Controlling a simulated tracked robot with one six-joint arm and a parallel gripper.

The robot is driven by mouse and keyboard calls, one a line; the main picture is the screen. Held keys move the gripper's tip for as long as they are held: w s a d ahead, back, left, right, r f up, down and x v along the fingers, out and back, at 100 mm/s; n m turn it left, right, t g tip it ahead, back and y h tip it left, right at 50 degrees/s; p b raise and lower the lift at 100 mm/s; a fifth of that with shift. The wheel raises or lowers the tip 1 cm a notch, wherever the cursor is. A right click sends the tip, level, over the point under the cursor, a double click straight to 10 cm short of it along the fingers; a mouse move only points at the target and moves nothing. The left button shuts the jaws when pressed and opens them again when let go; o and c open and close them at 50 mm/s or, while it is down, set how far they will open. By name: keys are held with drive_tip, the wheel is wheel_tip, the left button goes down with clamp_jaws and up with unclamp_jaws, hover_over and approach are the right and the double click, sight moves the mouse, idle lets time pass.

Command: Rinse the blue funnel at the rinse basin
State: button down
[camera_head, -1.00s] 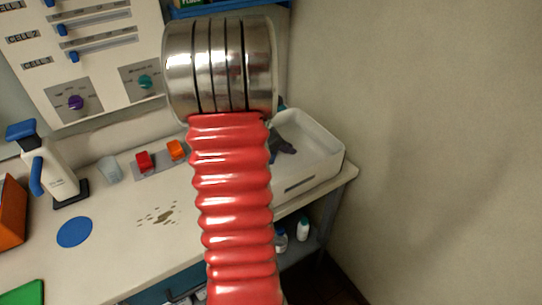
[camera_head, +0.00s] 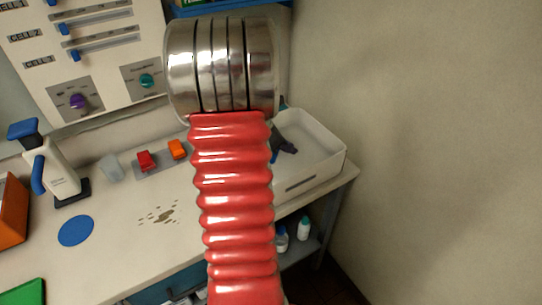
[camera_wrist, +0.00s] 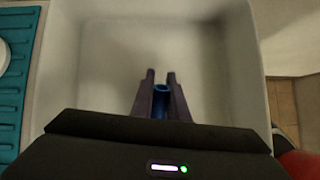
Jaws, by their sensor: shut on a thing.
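The blue funnel (camera_wrist: 160,101) shows in the wrist view as a small blue ring and tube between my gripper's fingers. My gripper (camera_wrist: 161,84) is shut on it, with dark fingers on both sides. Both are over the inside of the white rinse basin (camera_wrist: 70,68). In the head view the basin (camera_head: 325,142) stands at the right end of the bench. My dark gripper (camera_head: 286,146) shows in part there, and my arm hides the rest. The funnel's lower part is hidden; I cannot tell whether it touches the basin floor.
A teal mat (camera_wrist: 14,75) with a white round thing lies left of the basin. On the bench are a blue disc (camera_head: 75,231), a brown spill (camera_head: 160,213), a white device (camera_head: 58,173), and red (camera_head: 146,160) and orange (camera_head: 177,149) switches. A wall stands close at the right.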

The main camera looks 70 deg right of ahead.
idle(0.3)
wheel_tip(320, 180, up, 13)
drive_tip(key=shift+r, duration=0.2)
idle(1.8)
idle(2.3)
drive_tip(key=shift+r, duration=2)
